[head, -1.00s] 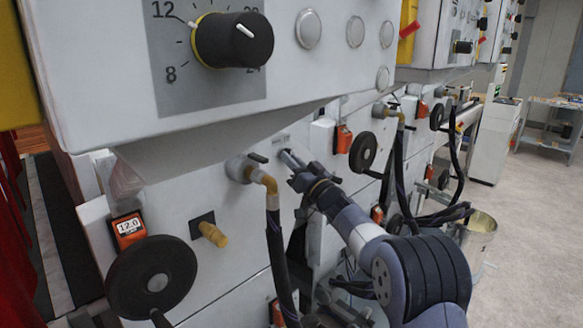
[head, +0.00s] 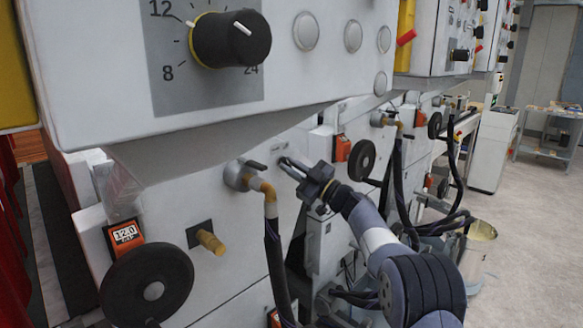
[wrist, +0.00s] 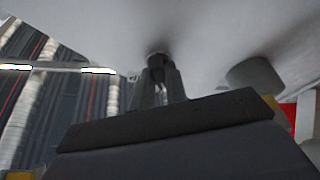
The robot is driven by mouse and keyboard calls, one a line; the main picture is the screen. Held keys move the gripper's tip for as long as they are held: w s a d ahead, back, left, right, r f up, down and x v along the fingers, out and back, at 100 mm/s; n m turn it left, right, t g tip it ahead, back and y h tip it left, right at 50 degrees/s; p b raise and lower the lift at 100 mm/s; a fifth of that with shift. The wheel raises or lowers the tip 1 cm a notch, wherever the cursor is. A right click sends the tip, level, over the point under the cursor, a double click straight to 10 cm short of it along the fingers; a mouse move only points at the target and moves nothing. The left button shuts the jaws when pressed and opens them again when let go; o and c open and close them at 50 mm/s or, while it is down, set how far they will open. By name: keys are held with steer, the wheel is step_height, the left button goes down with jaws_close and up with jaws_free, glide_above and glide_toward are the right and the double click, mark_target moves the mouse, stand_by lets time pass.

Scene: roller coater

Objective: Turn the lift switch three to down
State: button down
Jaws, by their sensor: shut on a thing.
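My gripper (head: 284,162) reaches the white lower machine panel (head: 215,165), just right of a pipe valve. In the wrist view its two narrow fingers (wrist: 160,78) point at the pale panel and are shut on a small dark switch (wrist: 156,58). The fingers cover most of this switch, so its direction cannot be told. A small label sits above the fingertips in the head view, too small to read. I cannot tell from it which lift switch this is.
The pipe valve (head: 243,175) with a brass elbow and black hose is close left of my gripper. A black handwheel (head: 147,285) and a brown knob (head: 210,242) are lower left. The control box (head: 330,75) overhangs above. Open floor (head: 515,225) lies right.

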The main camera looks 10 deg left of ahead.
steer(key=shift+n, duration=0.4)
steer(key=c, duration=1.4)
jaws_free()
steer(key=shift+c, duration=0.2)
steer(key=b+v, duration=0.3)
steer(key=v, duration=0.8)
steer(key=shift+b, duration=0.4)
steer(key=shift+w+r, duration=0.1)
steer(key=shift+r, duration=0.05)
